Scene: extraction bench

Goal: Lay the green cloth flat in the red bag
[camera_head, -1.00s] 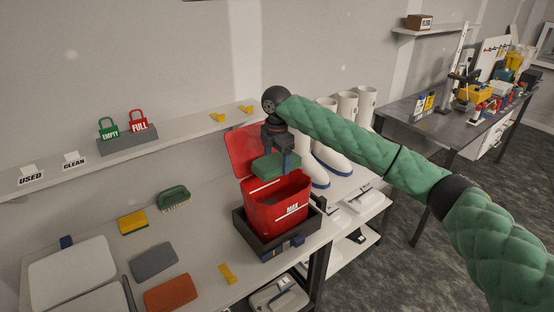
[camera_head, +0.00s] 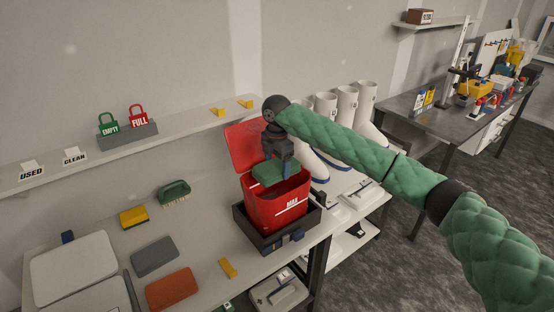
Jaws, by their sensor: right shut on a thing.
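The red bag (camera_head: 277,211) stands open in a dark tray (camera_head: 298,238) on the bench, its lid tilted up at the back. A white "MAX" mark and line show on its front. My right gripper (camera_head: 279,162) points down over the bag's mouth, shut on the green cloth (camera_head: 268,173). My left gripper is not in view.
Left of the bag lie a grey cloth (camera_head: 155,257), an orange cloth (camera_head: 172,289), a yellow sponge (camera_head: 133,217), a green brush (camera_head: 174,193) and pale lidded trays (camera_head: 74,266). White boots (camera_head: 345,105) stand close behind on the right. A shelf (camera_head: 190,130) runs above.

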